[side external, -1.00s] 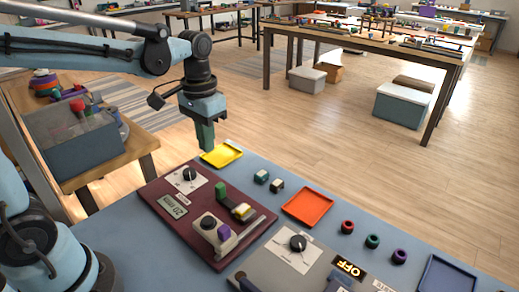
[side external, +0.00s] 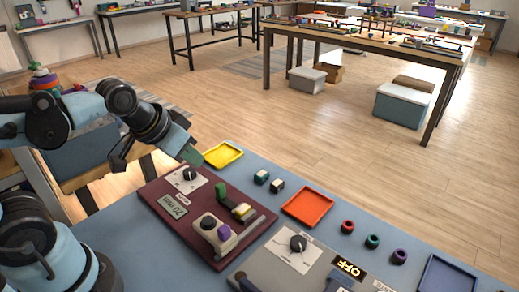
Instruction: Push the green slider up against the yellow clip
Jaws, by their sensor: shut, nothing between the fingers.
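The green slider (side external: 221,191) sits at the upper-left end of a short track on the maroon board. The yellow clip (side external: 241,209) is on the same track, lower and to the right. A gap shows between the slider and the clip. My gripper (side external: 192,157) is shut and empty. It is tilted and hangs above the board's far left edge, up and left of the slider, apart from it.
The board (side external: 180,232) also carries a dial (side external: 189,174), a small display (side external: 173,206) and a grey block with a black knob and purple piece (side external: 223,231). A yellow tray (side external: 222,155) lies behind. An orange tray (side external: 308,206) and small coloured rings lie to the right.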

